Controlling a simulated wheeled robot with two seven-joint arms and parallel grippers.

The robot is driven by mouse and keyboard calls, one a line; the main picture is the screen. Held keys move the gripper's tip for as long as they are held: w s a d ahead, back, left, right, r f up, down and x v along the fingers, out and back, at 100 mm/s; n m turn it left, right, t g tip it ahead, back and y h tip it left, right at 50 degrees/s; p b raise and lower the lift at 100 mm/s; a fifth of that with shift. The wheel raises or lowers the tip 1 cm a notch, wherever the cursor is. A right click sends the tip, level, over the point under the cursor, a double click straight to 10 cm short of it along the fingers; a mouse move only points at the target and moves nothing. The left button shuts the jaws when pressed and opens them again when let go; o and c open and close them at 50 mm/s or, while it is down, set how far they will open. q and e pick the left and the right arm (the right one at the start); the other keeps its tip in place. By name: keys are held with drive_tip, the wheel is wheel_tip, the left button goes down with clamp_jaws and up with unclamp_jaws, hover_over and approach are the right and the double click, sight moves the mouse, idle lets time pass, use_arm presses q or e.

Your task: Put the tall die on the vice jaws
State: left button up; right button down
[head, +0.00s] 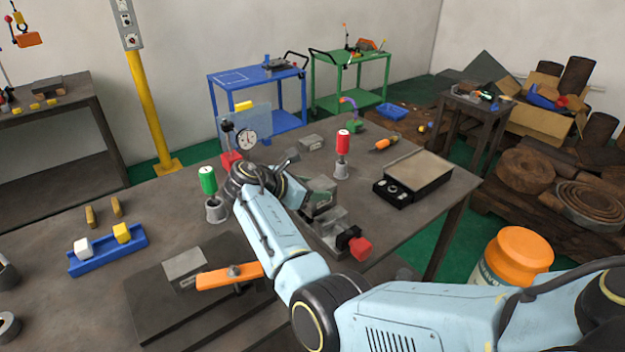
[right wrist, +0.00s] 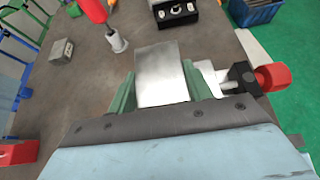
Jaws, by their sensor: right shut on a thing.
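In the head view the die (head: 322,186) shows just beyond the hand, above the vice. The vice (head: 331,222) has a red handle knob (head: 360,247), which also shows in the right wrist view (right wrist: 277,77). The die covers most of the jaws, and I cannot tell whether it touches them. My left gripper is out of view.
A red-topped holder (head: 343,150) and a small grey block (head: 311,142) stand behind the vice.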

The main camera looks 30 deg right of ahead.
drive_tip(key=shift+w+f, duration=0.1)
drive_tip(key=shift+f, duration=0.1)
idle(0.4)
drive_tip(key=c, duration=0.6)
unclamp_jaws()
drive_tip(key=shift+f, duration=0.2)
drive_tip(key=shift+r, duration=0.2)
drive_tip(key=shift+p+v, duration=3.55)
drive_tip(key=shift+v, duration=2.65)
drive_tip(key=shift+d+r, duration=0.1)
drive_tip(key=shift+r, duration=0.05)
